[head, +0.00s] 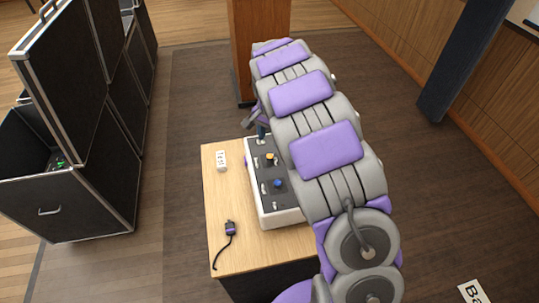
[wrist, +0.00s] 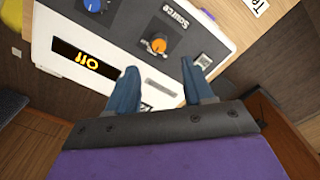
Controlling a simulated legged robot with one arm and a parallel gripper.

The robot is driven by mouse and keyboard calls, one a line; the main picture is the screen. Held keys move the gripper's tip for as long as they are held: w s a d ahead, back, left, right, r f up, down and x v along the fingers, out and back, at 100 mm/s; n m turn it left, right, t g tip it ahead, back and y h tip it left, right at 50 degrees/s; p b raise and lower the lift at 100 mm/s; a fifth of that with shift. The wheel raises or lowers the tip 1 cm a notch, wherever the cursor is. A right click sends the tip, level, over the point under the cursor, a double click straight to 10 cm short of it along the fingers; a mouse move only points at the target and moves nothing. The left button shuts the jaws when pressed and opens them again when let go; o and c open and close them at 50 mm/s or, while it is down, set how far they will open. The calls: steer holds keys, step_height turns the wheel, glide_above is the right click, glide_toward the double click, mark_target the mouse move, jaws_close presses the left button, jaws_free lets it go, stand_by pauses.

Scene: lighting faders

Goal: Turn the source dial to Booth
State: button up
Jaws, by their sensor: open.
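The source dial (wrist: 158,45) is an orange knob on a dark panel, next to the printed word "Source" in the wrist view. It also shows in the head view (head: 269,157). A display (wrist: 86,59) on the console shows orange text that reads "Off" upside down. The white-edged console (head: 283,216) stands on a wooden table, partly hidden by my arm. My gripper (wrist: 159,68) is open and empty, its two blue fingers apart just short of the orange dial. In the head view one finger shows at the console's far end.
A blue knob (wrist: 95,5) sits beside the orange one on the panel. Black cases (head: 75,195) stand at the left. A wooden post (head: 246,45) rises behind.

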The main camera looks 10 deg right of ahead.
mark_target(270, 156)
step_height(270, 156, down, 9)
steer(key=shift+r+b, duration=0.2)
steer(key=shift+b, duration=0.5)
steer(key=shift+c, duration=0.2)
jaws_close()
